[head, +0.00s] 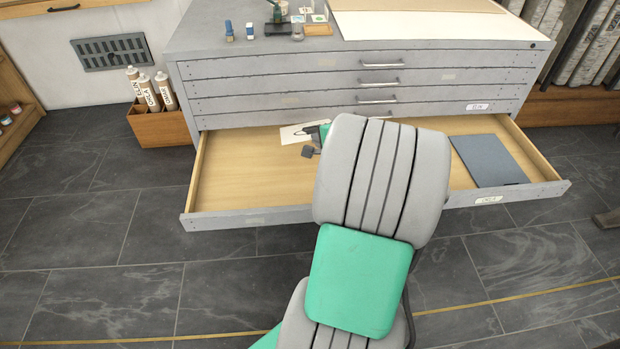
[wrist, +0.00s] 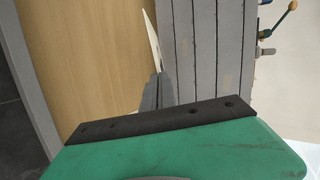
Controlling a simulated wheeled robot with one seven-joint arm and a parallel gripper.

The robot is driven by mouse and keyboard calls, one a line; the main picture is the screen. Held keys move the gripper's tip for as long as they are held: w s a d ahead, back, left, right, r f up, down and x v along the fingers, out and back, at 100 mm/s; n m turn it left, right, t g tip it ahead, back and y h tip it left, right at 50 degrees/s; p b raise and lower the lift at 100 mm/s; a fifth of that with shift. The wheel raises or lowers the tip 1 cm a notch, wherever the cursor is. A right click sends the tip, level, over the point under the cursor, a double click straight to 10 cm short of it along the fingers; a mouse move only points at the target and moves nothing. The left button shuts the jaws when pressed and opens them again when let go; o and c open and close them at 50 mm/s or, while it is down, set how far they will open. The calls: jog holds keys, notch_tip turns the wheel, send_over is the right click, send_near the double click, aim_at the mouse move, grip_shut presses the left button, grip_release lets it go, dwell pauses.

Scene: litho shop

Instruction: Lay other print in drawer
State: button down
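A small pale print (head: 297,132) with a dark mark shows over the rear of the open bottom drawer (head: 250,216). In the wrist view the print (wrist: 152,38) is seen nearly edge-on, rising from the fingertips. My gripper (head: 311,144) is shut on the print above the drawer's wooden floor, close to the cabinet front. My arm hides part of the gripper and the middle of the drawer. The gripper also shows in the wrist view (wrist: 158,86). A flat blue-grey sheet or folder (head: 487,160) lies in the drawer's right part.
The grey flat-file cabinet (head: 270,64) has several shut drawers above the open one. Small bottles, prints and a large pale sheet (head: 430,25) are on its top. A wooden box of tubes (head: 158,125) stands left. The drawer's left floor is clear.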

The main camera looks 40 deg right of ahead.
notch_tip(320, 180, down, 9)
jog(key=b, duration=0.7)
jog(key=shift+f, duration=0.2)
jog(key=c, duration=1.9)
grip_release()
jog(key=shift+a, duration=0.1)
jog(key=p+v, duration=0.4)
jog(key=v, duration=0.4)
jog(key=shift+p, duration=0.3)
